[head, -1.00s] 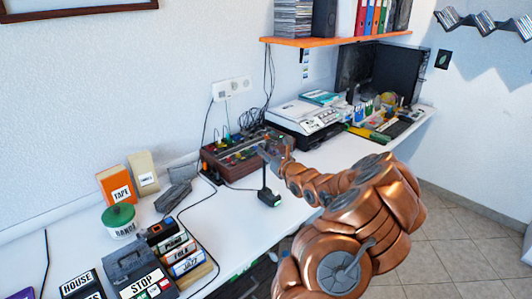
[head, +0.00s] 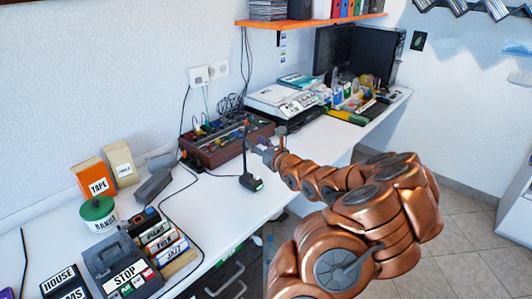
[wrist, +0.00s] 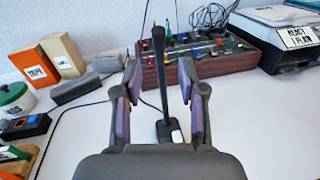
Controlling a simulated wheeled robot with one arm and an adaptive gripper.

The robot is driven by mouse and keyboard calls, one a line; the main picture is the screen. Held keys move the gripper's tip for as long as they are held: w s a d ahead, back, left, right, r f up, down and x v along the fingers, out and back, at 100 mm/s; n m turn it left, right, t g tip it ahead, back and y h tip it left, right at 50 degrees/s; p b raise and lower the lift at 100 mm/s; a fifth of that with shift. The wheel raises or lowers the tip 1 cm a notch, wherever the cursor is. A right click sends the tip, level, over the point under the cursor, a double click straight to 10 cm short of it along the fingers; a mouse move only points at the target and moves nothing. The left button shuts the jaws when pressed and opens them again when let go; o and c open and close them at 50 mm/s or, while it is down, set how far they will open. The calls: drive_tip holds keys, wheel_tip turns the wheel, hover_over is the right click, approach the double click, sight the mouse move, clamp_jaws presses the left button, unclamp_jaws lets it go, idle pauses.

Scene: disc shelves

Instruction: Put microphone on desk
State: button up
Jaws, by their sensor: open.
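A black gooseneck microphone (head: 249,182) stands upright on the white desk (head: 215,217), in front of the brown mixer box. In the wrist view the thin microphone stem (wrist: 160,85) rises between the two fingers and its dark base rests on the desk. My gripper (head: 262,141) is open at the upper part of the stem. In the wrist view my gripper (wrist: 158,80) has one finger on each side of the stem, with gaps visible on both sides. I cannot tell exactly how deep the stem sits between the fingers.
The brown mixer (head: 225,141) with cables stands just behind. A white printer-like machine (head: 283,102) is to its right. Boxes, a green-lidded pot (head: 98,213) and a cassette stand (head: 120,265) fill the left side. Clear desk lies around the microphone base.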

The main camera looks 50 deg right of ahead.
drive_tip(key=shift+b+v, duration=0.35)
drive_tip(key=shift+v, duration=2.3)
drive_tip(key=shift+a, duration=0.1)
